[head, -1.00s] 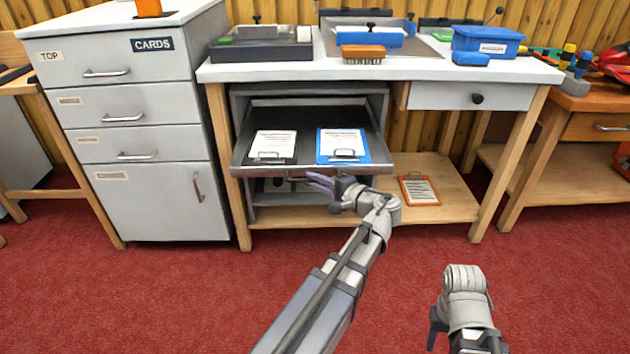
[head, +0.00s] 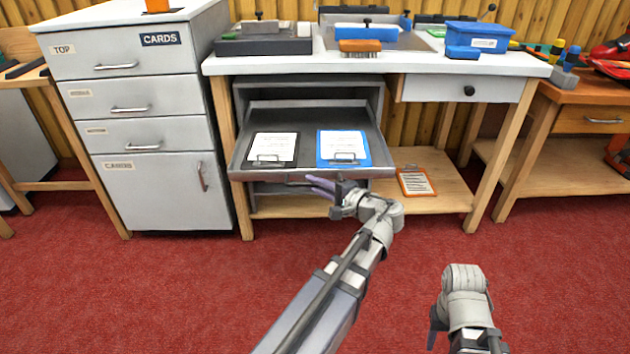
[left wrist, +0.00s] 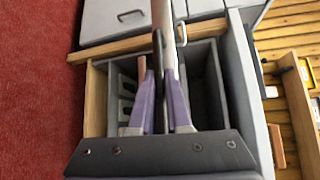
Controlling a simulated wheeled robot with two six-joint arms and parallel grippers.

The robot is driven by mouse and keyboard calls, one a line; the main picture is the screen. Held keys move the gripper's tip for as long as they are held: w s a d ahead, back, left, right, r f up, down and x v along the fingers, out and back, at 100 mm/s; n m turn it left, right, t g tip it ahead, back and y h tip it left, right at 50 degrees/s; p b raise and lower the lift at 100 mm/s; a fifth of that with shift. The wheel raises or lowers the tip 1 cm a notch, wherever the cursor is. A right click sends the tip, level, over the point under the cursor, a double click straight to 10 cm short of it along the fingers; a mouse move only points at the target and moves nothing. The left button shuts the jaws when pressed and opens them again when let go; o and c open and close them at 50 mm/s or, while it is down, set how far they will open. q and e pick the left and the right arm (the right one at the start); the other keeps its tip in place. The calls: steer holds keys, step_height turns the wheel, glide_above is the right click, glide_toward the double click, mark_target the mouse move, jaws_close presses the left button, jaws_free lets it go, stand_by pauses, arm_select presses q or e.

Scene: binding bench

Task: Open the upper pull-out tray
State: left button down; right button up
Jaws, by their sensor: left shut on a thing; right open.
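The upper pull-out tray (head: 312,173) is grey and slides out of the grey cabinet (head: 308,92) under the bench. It stands well out towards me, with a black clipboard (head: 273,148) and a blue clipboard (head: 342,147) lying in it. My left gripper (head: 318,185) is at the tray's front, just below its front edge, and shut on its front pull. In the left wrist view my purple fingers (left wrist: 165,85) close around a thin dark bar; the exact grip is hard to make out. My right gripper (head: 437,328) is open and empty over the carpet, low at right.
Below the tray another front (head: 285,188) shows, partly hidden. An orange clipboard (head: 415,181) lies on the bench's lower shelf. A grey drawer cabinet (head: 140,100) stands at left. Red carpet in front is clear.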

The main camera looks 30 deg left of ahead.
arm_select(q)
steer(key=c, duration=0.9)
jaws_free()
steer(key=shift+p+v, duration=0.55)
steer(key=shift+v, duration=3.4)
steer(key=s+d+f+g+h+p, duration=0.2)
steer(key=s+d+f+h+p, duration=0.35)
steer(key=d, duration=0.55)
steer(key=s+d+f+g+h+p, duration=0.2)
steer(key=s+d+h+p, duration=0.4)
steer(key=s+d+h, duration=0.4)
steer(key=shift+y, duration=0.35)
steer(key=r+p, duration=1.2)
steer(key=w+r+p, duration=0.1)
steer(key=r+p, duration=1.2)
steer(key=w+r+p, duration=0.1)
steer(key=r+p, duration=1.1)
steer(key=shift+w+d+r+p, duration=0.1)
steer(key=shift+d+r+p, duration=0.15)
steer(key=shift+r+p, duration=0.1)
